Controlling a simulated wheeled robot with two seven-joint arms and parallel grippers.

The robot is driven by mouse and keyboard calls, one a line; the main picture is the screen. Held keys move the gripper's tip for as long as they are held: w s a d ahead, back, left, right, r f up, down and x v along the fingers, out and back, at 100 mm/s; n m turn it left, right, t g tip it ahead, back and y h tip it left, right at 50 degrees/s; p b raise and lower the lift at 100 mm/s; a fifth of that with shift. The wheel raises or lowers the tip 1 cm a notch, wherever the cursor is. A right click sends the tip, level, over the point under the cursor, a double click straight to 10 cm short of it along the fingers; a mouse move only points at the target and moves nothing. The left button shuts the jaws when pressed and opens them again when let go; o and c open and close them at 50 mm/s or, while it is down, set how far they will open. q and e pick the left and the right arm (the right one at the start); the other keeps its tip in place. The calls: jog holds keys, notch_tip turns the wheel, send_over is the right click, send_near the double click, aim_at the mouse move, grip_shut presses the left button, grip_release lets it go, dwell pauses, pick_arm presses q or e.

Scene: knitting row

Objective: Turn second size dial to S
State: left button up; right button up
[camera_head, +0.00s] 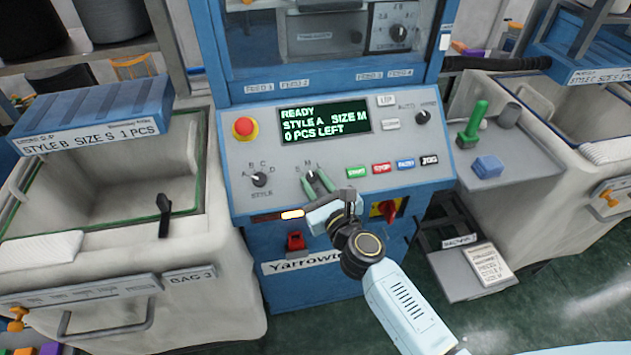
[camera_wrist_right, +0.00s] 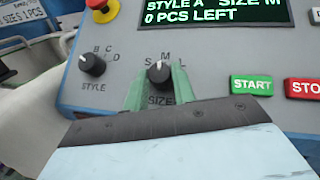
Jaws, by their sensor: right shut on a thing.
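The size dial (camera_wrist_right: 159,71) is a black knob on the grey control panel (camera_head: 222,150), below the display. S, M and L are marked around it, and its white mark points up toward M. My right gripper (camera_head: 318,183) has its green fingers on both sides of the dial, shut on it. The display (camera_head: 324,122) reads READY, STYLE A, SIZE M, 0 PCS LEFT. My left gripper is not in view.
The style dial (camera_head: 259,179) sits left of the size dial, and a red emergency button (camera_head: 244,127) is above it. The green START button (camera_head: 357,172) and red STOP button (camera_head: 382,168) are close on the right. A blue label board (camera_head: 92,112) at left reads STYLE B SIZE S 1 PCS.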

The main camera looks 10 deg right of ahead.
jog(key=n+y+p, duration=0.1)
jog(key=n+g+y+p, duration=0.1)
jog(key=n, duration=0.1)
jog(key=n+g+y+p, duration=0.1)
jog(key=shift+w+d+r+n+y, duration=0.1)
jog(key=shift+d+r+n+y, duration=0.15)
jog(key=shift+d+n+y, duration=0.05)
jog(key=n+g+y+p, duration=0.1)
jog(key=n+g, duration=0.1)
jog(key=n, duration=0.1)
jog(key=shift+w+d+y, duration=0.1)
jog(key=shift+y, duration=0.3)
jog(key=shift+w+d+n+g+y+p, duration=0.1)
jog(key=shift+n+g+y+p, duration=0.5)
jog(key=shift+n+g, duration=0.85)
jog(key=shift+n, duration=0.25)
jog(key=o, duration=1)
jog(key=v, duration=1.3)
jog(key=shift+d, duration=0.2)
